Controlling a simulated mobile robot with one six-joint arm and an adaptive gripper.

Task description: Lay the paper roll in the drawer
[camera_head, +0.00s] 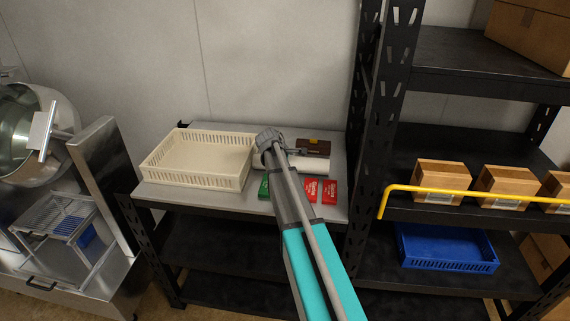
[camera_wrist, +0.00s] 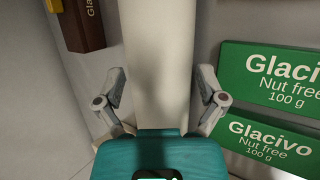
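The white paper roll (camera_head: 312,164) lies on the grey worktop, partly hidden behind my gripper in the head view. In the wrist view the roll (camera_wrist: 158,60) runs up the middle of the picture. My gripper (camera_wrist: 160,88) is over it, with one finger on each side of the roll. The fingers are spread wide; whether they touch the roll is hard to tell. In the head view my gripper (camera_head: 270,140) is at the roll's left part. A steel drawer-like front with a dark handle (camera_head: 40,285) is at the lower left; its inside is not clearly seen.
A cream crate (camera_head: 197,182) stands left of my gripper. Red packs (camera_head: 329,191), green packs (camera_wrist: 275,80) and a brown pack (camera_head: 313,147) lie close to the roll. A black shelf with boxes (camera_head: 441,176) and a yellow rail (camera_head: 430,191) stands at right.

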